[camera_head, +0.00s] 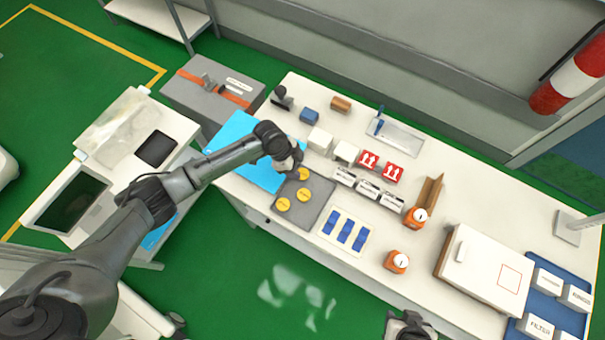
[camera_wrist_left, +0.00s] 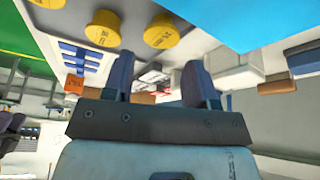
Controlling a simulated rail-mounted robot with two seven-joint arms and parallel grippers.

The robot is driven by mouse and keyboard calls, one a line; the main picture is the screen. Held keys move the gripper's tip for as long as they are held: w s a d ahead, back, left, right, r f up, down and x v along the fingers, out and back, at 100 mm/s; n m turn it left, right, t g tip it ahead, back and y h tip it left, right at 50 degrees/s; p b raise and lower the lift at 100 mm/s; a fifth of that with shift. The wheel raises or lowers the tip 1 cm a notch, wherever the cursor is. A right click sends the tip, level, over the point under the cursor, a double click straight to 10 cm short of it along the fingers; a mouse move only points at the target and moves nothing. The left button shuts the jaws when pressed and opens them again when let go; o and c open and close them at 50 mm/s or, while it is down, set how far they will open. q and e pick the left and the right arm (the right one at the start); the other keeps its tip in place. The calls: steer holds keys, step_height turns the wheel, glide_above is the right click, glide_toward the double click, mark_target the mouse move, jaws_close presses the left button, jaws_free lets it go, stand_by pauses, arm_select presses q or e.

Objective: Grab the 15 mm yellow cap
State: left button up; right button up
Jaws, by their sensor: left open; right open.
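Three round yellow caps sit on a grey mat (camera_head: 315,211): a far one (camera_head: 304,174) partly behind my left gripper, a middle one (camera_head: 304,194) and a near one (camera_head: 283,205). Their printed sizes are too small to read, so I cannot tell which is 15 mm. My left gripper (camera_head: 289,168) is open and empty, beside the far cap near the blue sheet. In the left wrist view, two caps (camera_wrist_left: 103,28) (camera_wrist_left: 161,31) show beyond the open fingers (camera_wrist_left: 158,76), with a third cut off at the top edge. My right gripper (camera_head: 408,326) is at the bottom edge, apart from the caps.
A blue sheet (camera_head: 236,133) lies left of the mat. A white card with blue strips (camera_head: 344,231) is to its right. White boxes (camera_head: 320,141), red-labelled boxes (camera_head: 369,161) and labelled boxes (camera_head: 368,189) stand behind. Orange jars (camera_head: 396,262) are farther right.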

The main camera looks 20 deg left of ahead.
mark_target(302, 174)
arm_select(q)
steer(key=shift+x, duration=2.9)
steer(key=shift+a+f, duration=0.1)
steer(key=shift+a, duration=0.05)
steer(key=c, duration=0.5)
steer(key=shift+c, duration=0.2)
